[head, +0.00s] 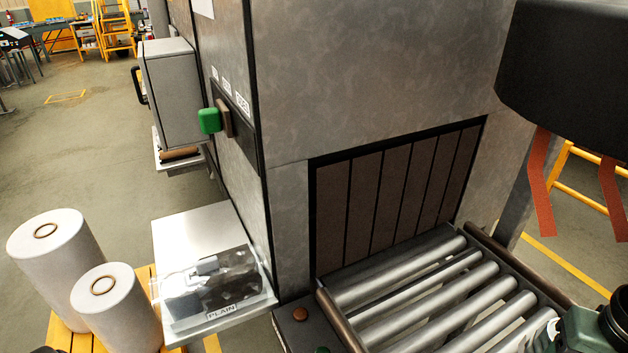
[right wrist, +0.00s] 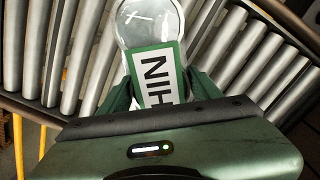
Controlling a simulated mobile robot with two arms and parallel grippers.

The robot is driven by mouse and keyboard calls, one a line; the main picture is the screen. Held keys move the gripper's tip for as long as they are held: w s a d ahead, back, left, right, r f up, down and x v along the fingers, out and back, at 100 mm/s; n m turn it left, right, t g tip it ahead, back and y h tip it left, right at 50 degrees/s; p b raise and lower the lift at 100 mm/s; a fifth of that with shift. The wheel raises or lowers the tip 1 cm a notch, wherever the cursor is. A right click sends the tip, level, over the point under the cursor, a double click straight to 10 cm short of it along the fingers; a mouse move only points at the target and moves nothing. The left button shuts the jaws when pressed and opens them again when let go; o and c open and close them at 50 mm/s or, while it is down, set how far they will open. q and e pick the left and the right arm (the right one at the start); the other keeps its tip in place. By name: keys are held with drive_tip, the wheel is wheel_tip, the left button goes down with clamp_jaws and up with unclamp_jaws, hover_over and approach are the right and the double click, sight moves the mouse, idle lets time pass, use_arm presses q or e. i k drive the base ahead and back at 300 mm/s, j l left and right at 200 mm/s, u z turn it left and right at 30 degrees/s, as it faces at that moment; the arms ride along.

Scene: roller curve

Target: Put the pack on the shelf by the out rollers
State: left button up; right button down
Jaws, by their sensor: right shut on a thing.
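My right gripper (right wrist: 160,92) is shut on a clear, rounded pack (right wrist: 150,20), held above the rollers. Its green-bordered label shows the letters "HIN"; the rest is hidden. In the head view only part of this gripper (head: 572,335) shows at the lower right corner, with a white bit of the held thing beside it. The out rollers (head: 405,300) come from a dark strip curtain. A pale shelf (head: 190,232) marked "PLAIN" stands left of them. A clear-wrapped bundle (head: 222,283) with grey and black contents lies on its front part. My left gripper is not in view.
Two white rolls (head: 62,262) stand on a yellow slatted surface left of the shelf. A large dark rounded body (head: 570,65) with red strips hangs at the upper right.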

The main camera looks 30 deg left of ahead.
sight(201, 241)
drive_tip(key=k+j, duration=0.15)
drive_tip(key=j, duration=0.2)
drive_tip(key=k+j, duration=0.1)
drive_tip(key=j, duration=0.2)
drive_tip(key=k+j, duration=0.15)
drive_tip(key=j, duration=0.2)
drive_tip(key=k+j, duration=0.15)
drive_tip(key=j, duration=0.2)
